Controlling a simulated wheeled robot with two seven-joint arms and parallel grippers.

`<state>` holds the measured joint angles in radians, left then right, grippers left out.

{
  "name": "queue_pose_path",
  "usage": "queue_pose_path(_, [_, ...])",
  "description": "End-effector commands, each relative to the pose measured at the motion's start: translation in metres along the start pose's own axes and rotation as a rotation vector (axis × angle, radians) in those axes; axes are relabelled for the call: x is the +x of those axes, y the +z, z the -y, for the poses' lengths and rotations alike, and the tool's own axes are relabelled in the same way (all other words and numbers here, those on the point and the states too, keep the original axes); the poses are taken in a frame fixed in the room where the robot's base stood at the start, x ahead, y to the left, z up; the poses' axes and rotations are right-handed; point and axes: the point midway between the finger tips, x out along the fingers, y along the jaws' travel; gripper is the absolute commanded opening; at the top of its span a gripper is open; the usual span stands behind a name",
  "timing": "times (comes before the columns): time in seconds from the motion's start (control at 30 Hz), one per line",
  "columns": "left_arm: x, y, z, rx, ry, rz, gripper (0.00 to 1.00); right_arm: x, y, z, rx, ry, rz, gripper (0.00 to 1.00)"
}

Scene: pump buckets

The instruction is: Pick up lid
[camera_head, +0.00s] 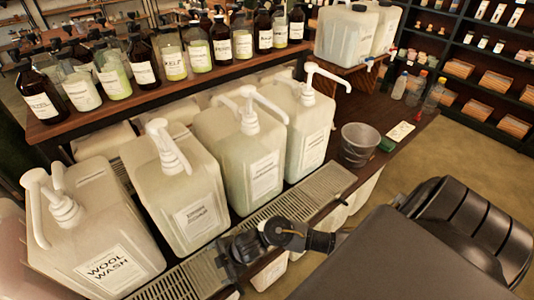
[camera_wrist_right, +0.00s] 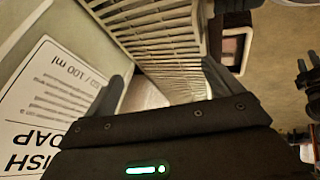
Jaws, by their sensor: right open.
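Four large translucent white containers stand in a row in the head view, each with a white pump top. The leftmost, labelled wool wash (camera_head: 95,250), has its pump (camera_head: 62,205) at the left edge. I cannot make out a separate loose lid. My right gripper (camera_head: 230,262) is over the metal grate in front of the second container (camera_head: 175,195). In the right wrist view the right gripper (camera_wrist_right: 167,92) is open, with nothing between its fingers. A container with a soap label (camera_wrist_right: 50,105) is close to its left finger. My left gripper is not in view.
A slatted metal grate (camera_head: 305,198) runs along the front of the containers. A grey metal bucket (camera_head: 358,143) and small clear bottles (camera_head: 415,88) stand at the right. A wooden shelf (camera_head: 125,105) behind holds several brown and clear bottles.

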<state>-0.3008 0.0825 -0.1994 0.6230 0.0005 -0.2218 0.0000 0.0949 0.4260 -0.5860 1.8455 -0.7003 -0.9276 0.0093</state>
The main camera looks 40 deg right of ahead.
Motion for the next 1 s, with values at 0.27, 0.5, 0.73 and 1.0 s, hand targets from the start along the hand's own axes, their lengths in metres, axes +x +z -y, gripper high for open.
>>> queue_pose_path(0.27, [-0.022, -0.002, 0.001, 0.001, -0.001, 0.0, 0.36, -0.042, 0.07, -0.051, -0.583, -0.266, 0.097, 0.92])
queue_pose_path(0.5, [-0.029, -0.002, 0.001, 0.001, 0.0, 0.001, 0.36, -0.101, 0.15, -0.081, -0.745, -0.489, 0.233, 0.92])
queue_pose_path(0.73, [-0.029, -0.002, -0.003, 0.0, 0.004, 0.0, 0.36, -0.115, 0.167, -0.085, -0.762, -0.541, 0.261, 0.92])
queue_pose_path(1.0, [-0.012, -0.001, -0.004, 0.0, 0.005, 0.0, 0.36, -0.081, 0.181, -0.069, -0.759, -0.54, 0.258, 0.92])
